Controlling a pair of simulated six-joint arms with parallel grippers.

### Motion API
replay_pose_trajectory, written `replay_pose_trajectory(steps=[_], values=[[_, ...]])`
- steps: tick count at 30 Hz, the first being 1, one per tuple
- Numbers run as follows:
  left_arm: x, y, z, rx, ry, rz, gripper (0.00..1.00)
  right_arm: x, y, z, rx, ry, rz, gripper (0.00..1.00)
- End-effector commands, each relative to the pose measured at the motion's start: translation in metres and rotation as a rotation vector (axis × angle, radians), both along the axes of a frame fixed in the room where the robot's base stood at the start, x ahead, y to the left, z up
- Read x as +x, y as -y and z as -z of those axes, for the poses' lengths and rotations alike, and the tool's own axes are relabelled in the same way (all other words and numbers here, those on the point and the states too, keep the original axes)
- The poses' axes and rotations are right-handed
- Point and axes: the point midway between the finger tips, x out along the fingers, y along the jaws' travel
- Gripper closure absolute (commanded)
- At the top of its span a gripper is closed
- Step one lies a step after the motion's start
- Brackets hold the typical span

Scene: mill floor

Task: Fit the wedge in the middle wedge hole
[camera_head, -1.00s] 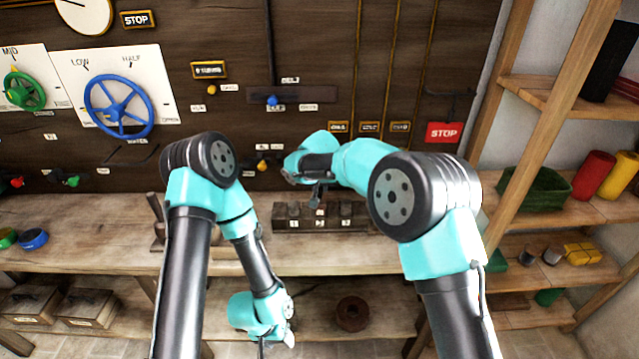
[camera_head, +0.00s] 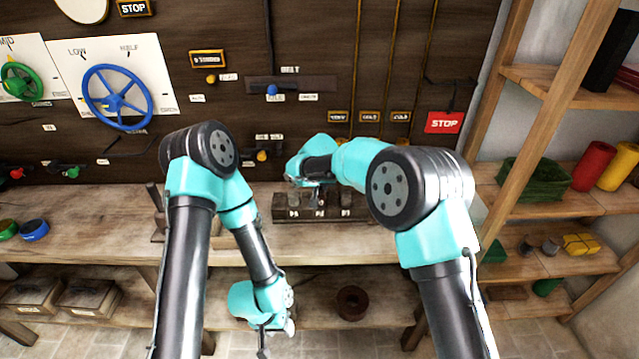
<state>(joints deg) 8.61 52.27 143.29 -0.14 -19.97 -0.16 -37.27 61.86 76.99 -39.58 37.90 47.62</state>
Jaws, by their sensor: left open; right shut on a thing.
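My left gripper (camera_head: 265,340) is open and empty, pointing down low in front of the bench, away from the block.
A panel with a blue wheel (camera_head: 117,97) and levers rises behind. Shelves (camera_head: 545,210) stand at right.

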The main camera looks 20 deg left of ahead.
Motion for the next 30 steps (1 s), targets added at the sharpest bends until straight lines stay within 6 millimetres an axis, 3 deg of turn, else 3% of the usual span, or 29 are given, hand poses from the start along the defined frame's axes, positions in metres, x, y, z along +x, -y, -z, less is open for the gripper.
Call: replay_pose_trajectory(steps=[17, 18, 26, 30], values=[[0.0, 0.0, 0.0, 0.0, 0.0, 0.0, 0.47, -0.0002, -0.0001, 0.0064, 0.0, 0.0, 0.0, 1.0], [0.0, 0.0, 0.0, 0.0, 0.0, 0.0, 0.47, -0.0002, -0.0001, 0.0064, 0.0, 0.0, 0.0, 0.76], [0.0, 0.0, 0.0, 0.0, 0.0, 0.0, 0.47, -0.0001, -0.0001, 0.0063, 0.0, 0.0, 0.0, 0.51], [0.0, 0.0, 0.0, 0.0, 0.0, 0.0, 0.47, -0.0001, -0.0001, 0.0063, 0.0, 0.0, 0.0, 0.5]])
